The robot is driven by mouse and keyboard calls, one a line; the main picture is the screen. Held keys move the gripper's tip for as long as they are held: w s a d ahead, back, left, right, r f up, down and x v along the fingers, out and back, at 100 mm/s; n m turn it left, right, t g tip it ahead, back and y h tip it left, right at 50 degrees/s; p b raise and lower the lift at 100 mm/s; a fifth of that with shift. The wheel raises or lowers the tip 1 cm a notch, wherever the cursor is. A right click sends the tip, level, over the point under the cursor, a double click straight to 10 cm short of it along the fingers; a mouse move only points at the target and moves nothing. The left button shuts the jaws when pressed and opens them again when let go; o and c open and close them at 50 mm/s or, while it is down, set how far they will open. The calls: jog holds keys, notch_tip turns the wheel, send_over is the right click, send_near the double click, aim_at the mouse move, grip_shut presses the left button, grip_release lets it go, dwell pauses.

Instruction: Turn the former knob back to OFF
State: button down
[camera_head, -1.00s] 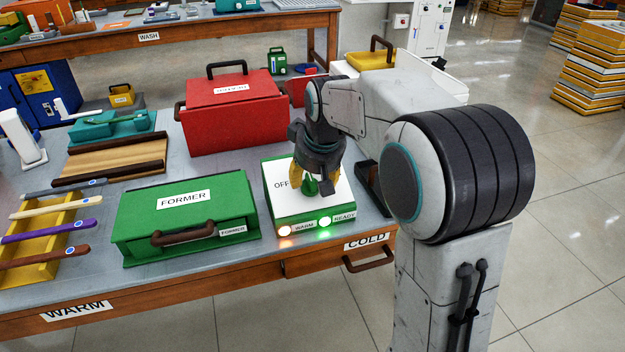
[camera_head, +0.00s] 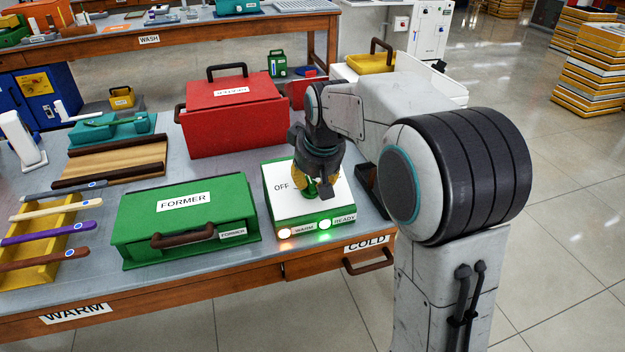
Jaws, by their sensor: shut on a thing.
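The former control box (camera_head: 285,205) is green with a white top and stands on the workbench. "OFF" is printed on the left of its top. Its green knob (camera_head: 311,190) sits on the top, right of "OFF", and is mostly hidden by my gripper (camera_head: 314,187). My gripper points down from above with its yellow fingers closed around the knob. The WARM light (camera_head: 285,232) glows orange and the READY light (camera_head: 325,224) glows green on the front. The pointing direction of the knob cannot be made out.
A green box labelled FORMER (camera_head: 185,205) stands left of the control box. A red toolbox (camera_head: 235,120) stands behind. A dark open tray (camera_head: 371,190) lies close on the right. A yellow rack (camera_head: 45,240) with several long-handled tools is at far left.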

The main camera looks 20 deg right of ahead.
jog(key=shift+r+n+p, duration=0.1)
jog(key=shift+n+p, duration=0.2)
jog(key=shift+p, duration=0.1)
jog(key=shift+n, duration=0.5)
jog(key=c, duration=1.1)
grip_release()
jog(key=v, duration=1.2)
